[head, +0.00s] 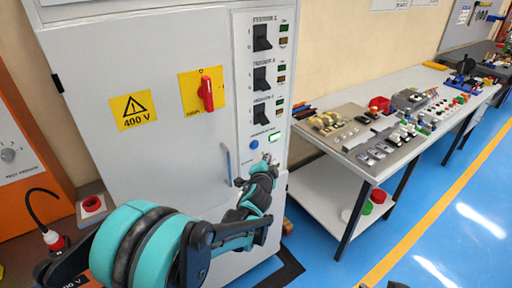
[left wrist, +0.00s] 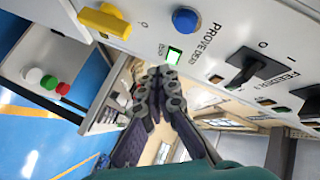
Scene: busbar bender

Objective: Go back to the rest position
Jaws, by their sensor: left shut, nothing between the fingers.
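My left gripper (head: 268,162) is shut and empty in front of the lower part of the grey cabinet (head: 150,60), just below the panel's blue button (head: 254,144) and lit green indicator (head: 274,137). In the left wrist view my left gripper (left wrist: 165,72) has its fingertips together. They show just below the lit green indicator (left wrist: 174,54) and the blue button (left wrist: 185,20), with nothing held. I cannot tell whether the fingertips touch the panel. My right gripper does not show.
The panel carries three black feeder switches, one being the top switch (head: 262,38). A red rotary handle (head: 206,94) sits on a yellow plate. A workbench (head: 340,150) with many small parts stands to the right. The blue floor (head: 440,215) in front of it is open.

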